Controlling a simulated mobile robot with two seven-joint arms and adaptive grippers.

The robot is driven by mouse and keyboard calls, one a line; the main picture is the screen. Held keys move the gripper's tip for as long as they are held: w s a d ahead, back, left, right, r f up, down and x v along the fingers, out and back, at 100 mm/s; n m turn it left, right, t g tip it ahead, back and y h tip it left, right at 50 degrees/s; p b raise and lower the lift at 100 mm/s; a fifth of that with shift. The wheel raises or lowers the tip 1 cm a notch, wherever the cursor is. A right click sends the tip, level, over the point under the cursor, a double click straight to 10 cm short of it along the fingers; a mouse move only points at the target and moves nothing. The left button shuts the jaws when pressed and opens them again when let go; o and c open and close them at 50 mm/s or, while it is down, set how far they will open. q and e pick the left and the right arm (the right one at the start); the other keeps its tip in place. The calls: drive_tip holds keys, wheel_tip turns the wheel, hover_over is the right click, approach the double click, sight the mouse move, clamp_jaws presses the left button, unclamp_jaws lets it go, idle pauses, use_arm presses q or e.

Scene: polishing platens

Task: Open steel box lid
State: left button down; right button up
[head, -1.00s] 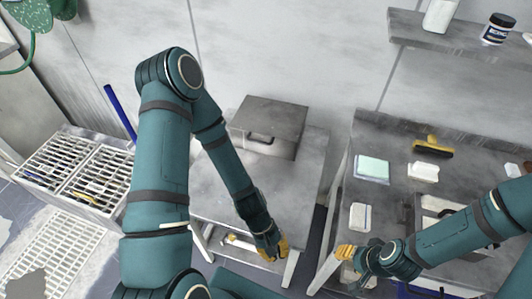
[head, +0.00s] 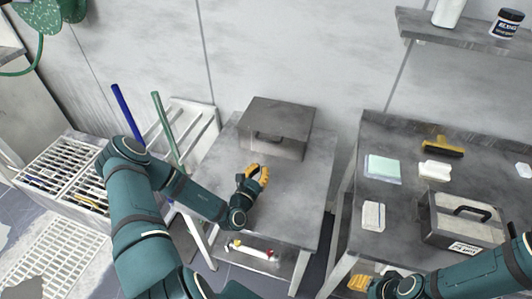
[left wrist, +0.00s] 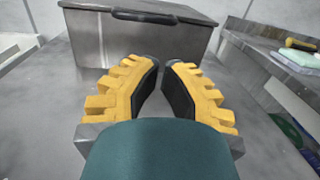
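The grey steel box (head: 290,148) stands at the back of the middle table, its flat lid (head: 278,117) down. A dark handle (head: 268,137) runs along the lid's front edge; it also shows in the left wrist view (left wrist: 145,17). My left gripper (head: 259,174) is over the tabletop in front of the box, apart from it. In the left wrist view, its yellow fingers (left wrist: 160,64) point at the box front with a narrow empty gap between them. My right gripper (head: 359,284) is low at the bottom edge, partly hidden by its arm.
The right table (head: 398,205) holds a metal toolbox (head: 465,225), pale pads and a yellow-handled brush (head: 443,146). A shelf (head: 465,42) with bottles is above it. Racks stand at the left. The middle tabletop (head: 215,175) is mostly clear.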

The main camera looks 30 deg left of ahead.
use_arm(q)
drive_tip(key=a+y, duration=0.1)
drive_tip(key=a+n+y, duration=0.1)
drive_tip(key=shift+s+a+f, duration=0.15)
drive_tip(key=shift+a+f, duration=0.15)
drive_tip(key=shift+f, duration=0.05)
drive_tip(key=b+x, duration=0.2)
drive_tip(key=x, duration=0.7)
drive_tip(key=shift+w+f, duration=0.15)
drive_tip(key=shift+w, duration=0.3)
drive_tip(key=shift+a, duration=0.1)
